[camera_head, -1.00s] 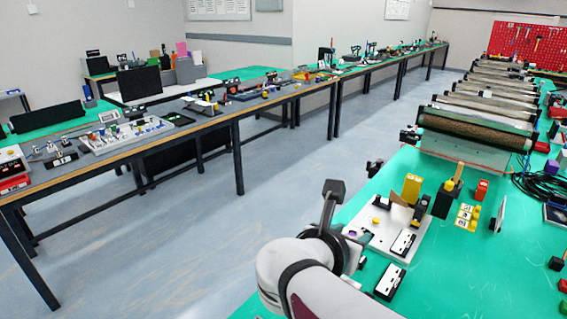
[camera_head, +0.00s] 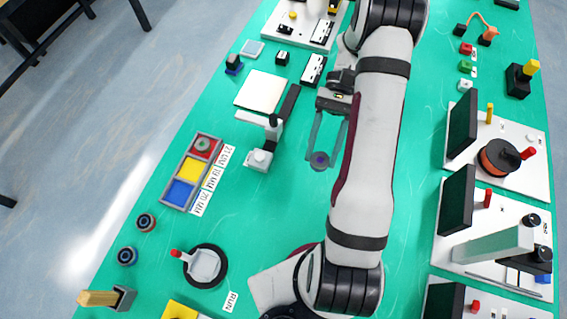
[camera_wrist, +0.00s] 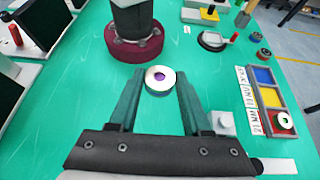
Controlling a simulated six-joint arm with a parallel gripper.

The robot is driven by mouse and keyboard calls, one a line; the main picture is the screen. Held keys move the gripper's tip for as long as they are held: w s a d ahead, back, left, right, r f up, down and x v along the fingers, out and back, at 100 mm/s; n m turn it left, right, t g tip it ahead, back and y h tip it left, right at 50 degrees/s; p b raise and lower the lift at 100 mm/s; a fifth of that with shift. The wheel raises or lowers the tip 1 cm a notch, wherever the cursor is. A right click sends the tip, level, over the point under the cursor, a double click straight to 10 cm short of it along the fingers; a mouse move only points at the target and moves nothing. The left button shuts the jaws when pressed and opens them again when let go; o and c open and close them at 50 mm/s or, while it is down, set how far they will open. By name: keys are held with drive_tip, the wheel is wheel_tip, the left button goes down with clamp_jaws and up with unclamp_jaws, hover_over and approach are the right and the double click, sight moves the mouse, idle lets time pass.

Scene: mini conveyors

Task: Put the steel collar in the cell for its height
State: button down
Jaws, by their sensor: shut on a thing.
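My gripper (camera_head: 322,150) is shut on the steel collar (camera_wrist: 160,80), a pale ring with a purple centre, held between the fingertips above the green bench. The collar also shows in the head view (camera_head: 320,161). The three-cell tray (camera_head: 163,203) lies to the left, with red, yellow and blue cells. Millimetre labels (camera_head: 211,177) run along its right side; they are small and hard to read surely. A ring with a green centre (camera_head: 202,145) sits in the red cell. In the wrist view the tray (camera_wrist: 250,97) is at the right.
A small gauge-like stand (camera_head: 260,158) with a white base and dark arm stands between gripper and tray. A white plate (camera_head: 261,91) lies behind it. A round dial with a red knob (camera_head: 205,266) is in front. Open green bench lies below the gripper.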

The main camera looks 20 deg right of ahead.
drive_tip(key=m+t+y, duration=0.2)
drive_tip(key=m+t, duration=0.1)
drive_tip(key=shift+s+f+m, duration=0.1)
drive_tip(key=shift+f+m, duration=0.05)
drive_tip(key=shift+m, duration=0.15)
drive_tip(key=m+t+y, duration=0.1)
drive_tip(key=m+t, duration=0.2)
drive_tip(key=shift+d+y, duration=0.15)
drive_tip(key=shift+y, duration=0.15)
drive_tip(key=w+d+f+m+t+h, duration=0.1)
drive_tip(key=d+m+t+h, duration=0.9)
drive_tip(key=m+t, duration=0.65)
drive_tip(key=shift+m+g+y, duration=0.3)
drive_tip(key=shift+m+g, duration=0.45)
drive_tip(key=shift+m, duration=0.2)
drive_tip(key=w+a+f, duration=0.1)
drive_tip(key=w+f, duration=0.1)
drive_tip(key=w, duration=0.1)
drive_tip(key=w+a+f, duration=0.4)
drive_tip(key=w, duration=0.1)
drive_tip(key=shift+w+f, duration=0.2)
drive_tip(key=shift+w, duration=0.15)
drive_tip(key=f, duration=0.4)
drive_tip(key=shift+w+a, duration=0.2)
drive_tip(key=shift+w, duration=0.2)
drive_tip(key=shift+f, duration=0.3)
